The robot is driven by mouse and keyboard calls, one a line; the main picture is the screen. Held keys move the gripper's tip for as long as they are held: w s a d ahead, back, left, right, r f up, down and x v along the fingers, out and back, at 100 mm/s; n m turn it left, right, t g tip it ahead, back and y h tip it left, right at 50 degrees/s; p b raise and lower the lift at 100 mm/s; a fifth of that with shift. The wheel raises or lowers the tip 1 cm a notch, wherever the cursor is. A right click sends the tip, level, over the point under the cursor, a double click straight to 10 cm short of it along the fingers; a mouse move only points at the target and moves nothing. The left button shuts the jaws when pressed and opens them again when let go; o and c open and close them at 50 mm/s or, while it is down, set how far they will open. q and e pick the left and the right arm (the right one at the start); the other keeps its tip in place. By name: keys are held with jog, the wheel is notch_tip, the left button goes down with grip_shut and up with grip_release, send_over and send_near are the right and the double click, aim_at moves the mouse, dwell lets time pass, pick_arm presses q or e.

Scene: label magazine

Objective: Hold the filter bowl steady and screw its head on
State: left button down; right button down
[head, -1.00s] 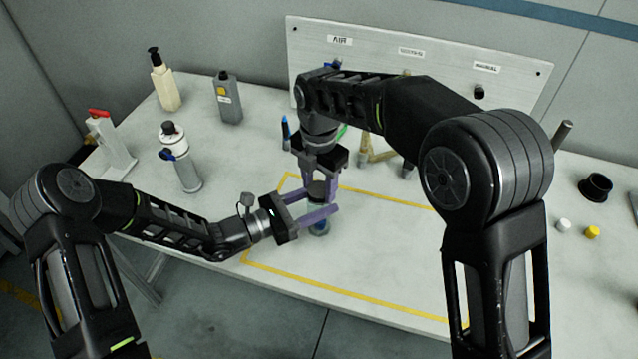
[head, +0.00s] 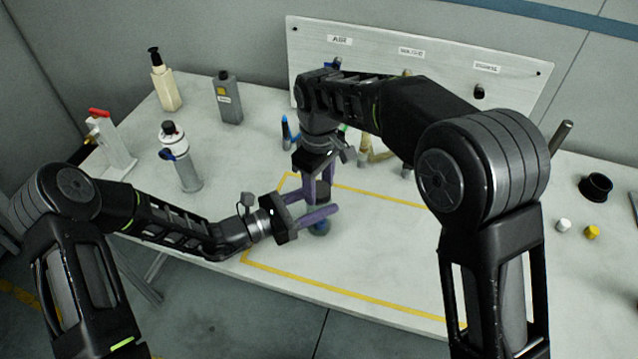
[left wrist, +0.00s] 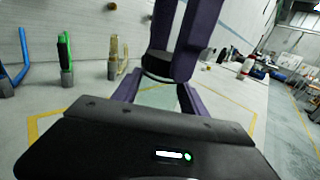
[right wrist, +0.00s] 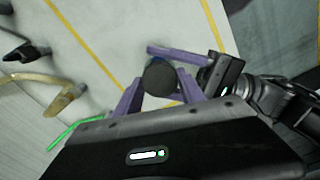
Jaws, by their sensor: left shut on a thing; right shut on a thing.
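The filter bowl (head: 320,229) stands upright inside the yellow outline on the table, its lower part showing below my left gripper. In the left wrist view it is a pale, clear body (left wrist: 157,97). My left gripper (head: 319,210) is shut on the bowl from the side. The dark round filter head (right wrist: 160,78) sits on top of the bowl; it also shows in the left wrist view (left wrist: 158,68). My right gripper (head: 319,186) points down from above and is shut on the head. The seam between head and bowl is mostly hidden by the fingers.
A labelled panel (head: 420,65) with hoses is behind. A black ring (head: 595,187) and white and yellow caps lie right. The outlined area's right part is clear.

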jog(key=m, duration=0.5)
jog(key=shift+m, duration=0.3)
jog(key=m, duration=1)
jog(key=shift+m, duration=0.4)
jog(key=m, duration=0.4)
jog(key=c, duration=0.6)
grip_release()
pick_arm(q)
jog(key=c, duration=0.5)
grip_release()
pick_arm(e)
notch_tip(320, 180, up, 12)
jog(key=shift+f, duration=0.1)
